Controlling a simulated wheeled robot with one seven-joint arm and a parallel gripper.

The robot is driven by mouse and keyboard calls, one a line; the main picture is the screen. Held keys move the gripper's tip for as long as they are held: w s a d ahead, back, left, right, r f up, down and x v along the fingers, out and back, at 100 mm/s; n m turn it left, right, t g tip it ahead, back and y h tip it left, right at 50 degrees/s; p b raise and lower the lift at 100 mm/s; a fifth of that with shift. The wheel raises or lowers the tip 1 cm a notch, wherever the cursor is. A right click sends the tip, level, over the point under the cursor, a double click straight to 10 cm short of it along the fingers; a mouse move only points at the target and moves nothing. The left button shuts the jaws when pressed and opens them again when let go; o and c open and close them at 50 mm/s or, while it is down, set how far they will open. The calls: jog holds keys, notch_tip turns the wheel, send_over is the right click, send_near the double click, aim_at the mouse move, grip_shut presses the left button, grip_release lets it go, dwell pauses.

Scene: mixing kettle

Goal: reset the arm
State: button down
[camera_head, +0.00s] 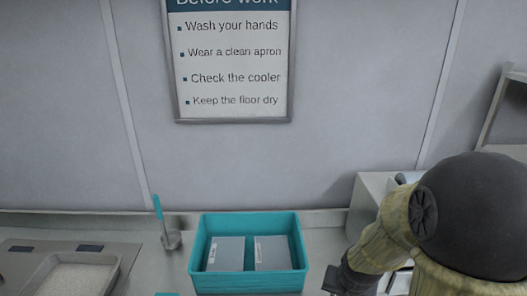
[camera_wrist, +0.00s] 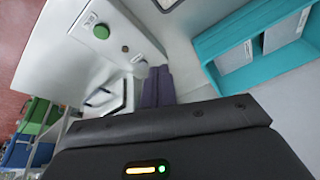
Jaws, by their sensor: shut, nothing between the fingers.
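My arm comes in at the right of the head view, with its dark lower end over the counter just right of the teal bin. My gripper (camera_wrist: 158,72) shows in the wrist view as two dark fingers pressed together with nothing between them. The fingers point at the counter strip between the grey machine (camera_wrist: 118,62) and the teal bin (camera_wrist: 210,46). They look clear of both, though their height above the counter is hard to judge. My arm partly hides the machine in the head view.
The teal bin (camera_head: 248,284) holds two grey labelled boxes. Left of it stand a small cup (camera_head: 172,239) with a teal-handled tool and a metal tray (camera_head: 113,277) of white grains. The machine has a green button (camera_wrist: 101,31). Green and blue containers (camera_wrist: 30,130) sit beyond it.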

jog(key=s+a+r+n+g+b, duration=0.1)
jog(key=s+a+n, duration=0.2)
jog(key=s, duration=0.3)
jog(key=shift+a+r+n+y, duration=0.15)
jog(key=shift+a+n+y, duration=0.2)
jog(key=shift+n, duration=0.45)
